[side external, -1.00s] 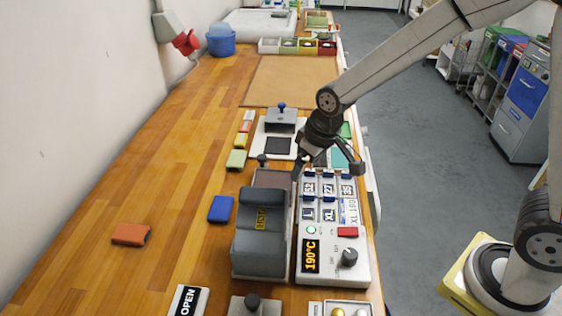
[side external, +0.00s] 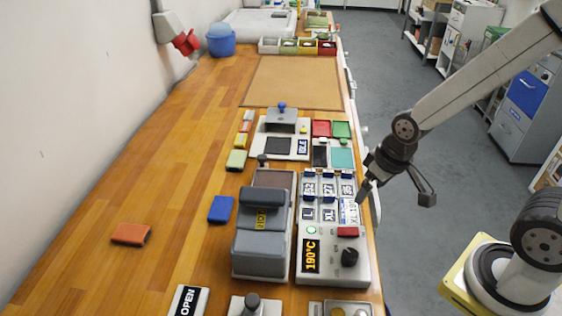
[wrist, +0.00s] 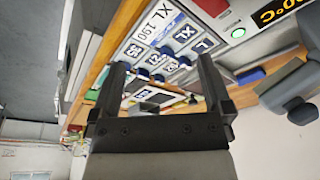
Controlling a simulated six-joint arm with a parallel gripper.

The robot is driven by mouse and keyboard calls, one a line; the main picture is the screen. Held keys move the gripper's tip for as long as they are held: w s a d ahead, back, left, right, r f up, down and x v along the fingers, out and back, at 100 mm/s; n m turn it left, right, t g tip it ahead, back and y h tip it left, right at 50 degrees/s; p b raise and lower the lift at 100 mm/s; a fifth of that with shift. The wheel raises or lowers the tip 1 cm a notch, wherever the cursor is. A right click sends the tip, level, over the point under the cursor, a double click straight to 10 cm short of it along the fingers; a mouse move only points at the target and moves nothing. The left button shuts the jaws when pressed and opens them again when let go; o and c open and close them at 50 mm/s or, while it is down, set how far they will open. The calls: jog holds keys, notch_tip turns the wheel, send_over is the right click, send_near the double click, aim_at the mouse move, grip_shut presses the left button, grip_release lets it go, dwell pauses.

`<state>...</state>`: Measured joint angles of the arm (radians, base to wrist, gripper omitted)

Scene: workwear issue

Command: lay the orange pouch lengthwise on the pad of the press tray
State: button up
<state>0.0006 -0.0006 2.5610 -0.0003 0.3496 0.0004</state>
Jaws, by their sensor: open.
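The orange pouch (side external: 131,234) lies flat on the wooden bench, at the left of the side view. A grey press (side external: 262,240) stands to its right. What looks like the press tray, with a brownish pad (side external: 273,179), shows behind the press with a dark knob (side external: 262,160) at its far end; nothing is seen lying on the pad. My gripper (side external: 393,193) is open and empty at the bench's right edge, far from the pouch. In the wrist view my gripper (wrist: 162,65) has its fingers wide apart with nothing between.
A control box (side external: 308,262) reading 190°C and labelled size plates stand right of the press. A blue pouch (side external: 221,209) and smaller coloured pieces (side external: 237,160) lie left of the press. A white station with a dark pad (side external: 279,146) stands behind. Bench around the orange pouch is clear.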

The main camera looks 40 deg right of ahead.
jog(key=shift+r, duration=0.2)
jog(key=shift+w+v, duration=0.5)
jog(key=shift+v, duration=1.7)
jog(key=w+a+r+n+t+y, duration=0.25)
jog(key=w+a, duration=0.75)
jog(key=w, duration=0.5)
jog(key=n+t+y, duration=0.1)
jog(key=n+y, duration=0.3)
jog(key=n, duration=0.3)
send_over(140, 232)
jog(key=s+d, duration=0.1)
jog(key=shift+m, duration=0.25)
notch_tip(140, 232, down, 12)
jog(key=shift+s+d+r, duration=0.1)
jog(key=shift+s+r, duration=0.05)
jog(key=shift+f, duration=0.35)
jog(key=shift+f, duration=0.1)
jog(key=shift+x, duration=1.2)
